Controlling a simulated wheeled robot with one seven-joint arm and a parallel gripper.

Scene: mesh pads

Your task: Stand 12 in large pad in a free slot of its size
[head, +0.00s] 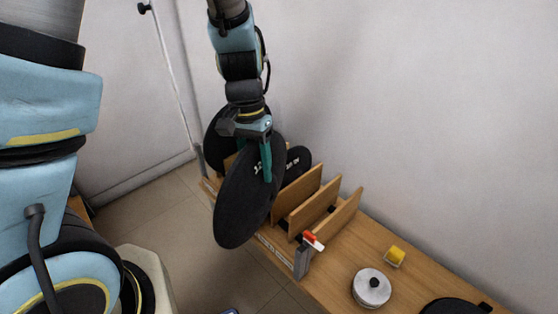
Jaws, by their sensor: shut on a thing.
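My gripper (267,165) is shut on a large round black pad (238,205) with pale lettering near its top edge. The pad hangs nearly upright in front of and above the left part of a wooden slotted rack (305,190). It covers much of the rack's left side, so I cannot tell whether its lower edge touches anything. Another large black pad (213,130) stands behind it at the left end. A smaller black pad (299,160) with pale lettering stands to its right. Slots between the right-hand dividers look empty.
The rack stands on a wooden bench (335,288) against a white wall. A red and white item (313,241) is at the rack's front right corner. A silver lidded pot (371,287), a yellow block (396,255) and a black round item (452,306) lie further right.

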